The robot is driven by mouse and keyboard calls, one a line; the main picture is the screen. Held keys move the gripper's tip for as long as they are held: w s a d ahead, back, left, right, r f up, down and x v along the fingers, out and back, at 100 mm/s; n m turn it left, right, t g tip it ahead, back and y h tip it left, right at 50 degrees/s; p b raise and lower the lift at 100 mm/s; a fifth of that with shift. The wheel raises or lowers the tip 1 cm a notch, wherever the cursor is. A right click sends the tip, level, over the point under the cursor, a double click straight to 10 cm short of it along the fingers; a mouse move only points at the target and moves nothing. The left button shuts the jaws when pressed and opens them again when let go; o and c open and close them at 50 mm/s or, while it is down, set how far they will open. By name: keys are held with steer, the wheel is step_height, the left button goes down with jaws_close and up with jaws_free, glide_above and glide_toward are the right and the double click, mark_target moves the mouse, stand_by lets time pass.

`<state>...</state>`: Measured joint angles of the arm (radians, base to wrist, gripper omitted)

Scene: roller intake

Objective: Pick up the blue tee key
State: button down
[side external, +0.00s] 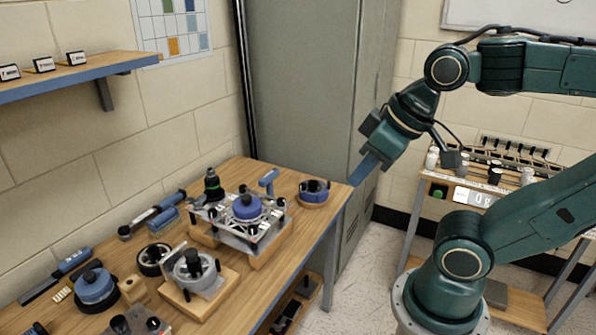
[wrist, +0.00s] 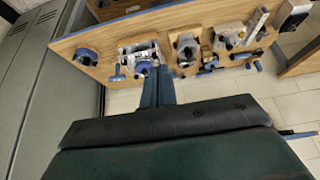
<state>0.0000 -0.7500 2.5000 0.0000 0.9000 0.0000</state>
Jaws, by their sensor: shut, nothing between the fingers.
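The blue tee key (side external: 268,179) stands near the back right of the wooden bench, between the clear-plate fixture and a round blue part. In the wrist view it seems to be the small blue T shape (wrist: 117,74) left of my fingers. My gripper (side external: 361,174) hangs in the air beyond the bench's right end, in front of the grey locker, well apart from the key. Its blue fingers (wrist: 158,88) are shut with nothing between them.
The clear-plate fixture (side external: 268,222) with its blue knob stands left of the key. A blue round part on a wooden base (side external: 313,192) sits at the bench's right corner. Several rollers and tools crowd the left. The grey locker (side external: 310,80) rises behind.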

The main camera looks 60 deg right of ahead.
stand_by(0.4)
steer(key=c, duration=1.1)
jaws_free()
steer(key=w+d+r+n+g, duration=0.1)
steer(key=w+d+r+n, duration=0.15)
steer(key=w, duration=0.45)
steer(key=w+d+r+n+g, duration=0.1)
steer(key=w+d+r+n, duration=0.15)
steer(key=w, duration=0.35)
steer(key=n+g, duration=0.4)
steer(key=n, duration=0.9)
glide_above(269, 174)
step_height(269, 174, down, 21)
steer(key=shift+f, duration=6.85)
